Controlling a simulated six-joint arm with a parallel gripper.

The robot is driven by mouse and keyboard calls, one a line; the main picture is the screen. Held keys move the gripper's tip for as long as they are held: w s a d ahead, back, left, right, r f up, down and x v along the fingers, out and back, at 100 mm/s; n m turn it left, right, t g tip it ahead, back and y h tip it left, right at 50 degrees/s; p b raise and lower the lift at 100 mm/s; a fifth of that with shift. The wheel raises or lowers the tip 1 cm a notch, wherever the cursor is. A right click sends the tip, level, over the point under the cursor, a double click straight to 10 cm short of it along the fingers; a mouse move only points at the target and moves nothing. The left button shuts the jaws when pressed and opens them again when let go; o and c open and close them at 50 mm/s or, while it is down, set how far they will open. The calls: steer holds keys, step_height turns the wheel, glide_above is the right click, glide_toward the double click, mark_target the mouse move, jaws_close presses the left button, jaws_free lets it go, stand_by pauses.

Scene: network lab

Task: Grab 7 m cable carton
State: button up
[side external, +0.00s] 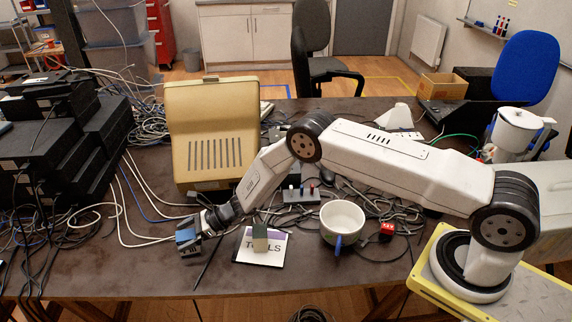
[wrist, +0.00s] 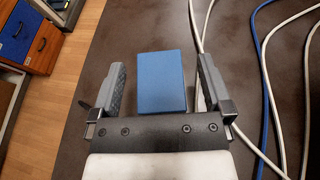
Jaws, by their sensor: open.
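A small blue box (wrist: 163,83) stands between the two fingers of my gripper (wrist: 160,68) in the wrist view. Narrow gaps of dark table show on both sides, so the fingers look apart from it. My gripper is open. In the side view, the gripper (side external: 188,243) points down at the table's front left, with the blue box (side external: 186,234) at its fingers, partly covered. No label is readable on it, so I cannot confirm that it is the 7 m cable carton. Another small box, grey-green (side external: 260,238), stands on the white and purple TOOLS card (side external: 260,257).
White and blue cables (wrist: 270,90) run just right of the gripper. A mug (side external: 342,222), a red block (side external: 386,231) and a power strip (side external: 297,195) lie to the right. A beige case (side external: 217,130) stands behind, black equipment (side external: 60,150) at left. The table front edge is close.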

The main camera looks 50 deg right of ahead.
mark_target(185, 234)
steer(key=shift+c, duration=0.2)
jaws_close()
steer(key=shift+r, duration=0.2)
steer(key=shift+r, duration=1.4)
steer(key=s+d+r, duration=0.3)
steer(key=s+r, duration=0.7)
steer(key=s, duration=0.3)
steer(key=shift+s+d, duration=0.2)
steer(key=shift+d, duration=0.2)
